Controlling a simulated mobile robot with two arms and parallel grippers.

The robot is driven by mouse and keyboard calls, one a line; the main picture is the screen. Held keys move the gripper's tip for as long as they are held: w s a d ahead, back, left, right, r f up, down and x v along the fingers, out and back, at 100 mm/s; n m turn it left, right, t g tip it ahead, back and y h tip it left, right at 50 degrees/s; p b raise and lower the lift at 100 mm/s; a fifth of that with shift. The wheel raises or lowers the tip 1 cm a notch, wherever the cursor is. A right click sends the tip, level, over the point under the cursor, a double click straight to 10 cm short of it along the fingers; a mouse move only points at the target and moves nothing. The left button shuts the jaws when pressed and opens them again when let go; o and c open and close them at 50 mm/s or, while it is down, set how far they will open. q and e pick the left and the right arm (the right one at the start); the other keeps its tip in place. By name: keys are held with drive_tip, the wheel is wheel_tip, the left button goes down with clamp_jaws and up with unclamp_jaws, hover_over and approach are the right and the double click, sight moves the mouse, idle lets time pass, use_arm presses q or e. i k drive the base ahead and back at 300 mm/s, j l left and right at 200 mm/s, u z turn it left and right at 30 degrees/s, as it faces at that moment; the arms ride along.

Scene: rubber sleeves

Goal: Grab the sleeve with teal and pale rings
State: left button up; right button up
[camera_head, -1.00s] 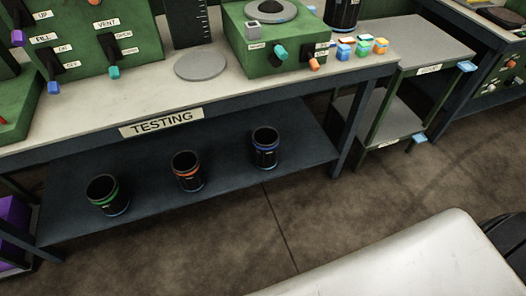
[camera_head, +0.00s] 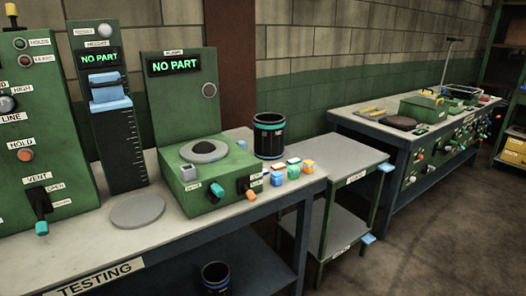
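A black sleeve (camera_head: 269,138) stands upright at the back right corner of the testing table (camera_head: 75,245). It has a teal ring near its top and a paler ring near its bottom. A second dark sleeve (camera_head: 216,279) with a blue ring stands on the lower shelf, partly cut off by the bottom edge of the view. Neither of my grippers is in view.
A green tester (camera_head: 205,178) with knobs and small colored blocks (camera_head: 293,170) are near the upright sleeve. A grey shelf cart (camera_head: 345,165) stands right of the table. Another workbench (camera_head: 400,130) is further right. Open floor (camera_head: 430,240) lies at the lower right.

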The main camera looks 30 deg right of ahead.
sight(268, 127)
drive_tip(key=i+l, duration=0.15)
drive_tip(key=l, duration=0.25)
drive_tip(key=i+l, duration=0.15)
drive_tip(key=l, duration=0.25)
drive_tip(key=i+l, duration=0.15)
drive_tip(key=l, duration=0.2)
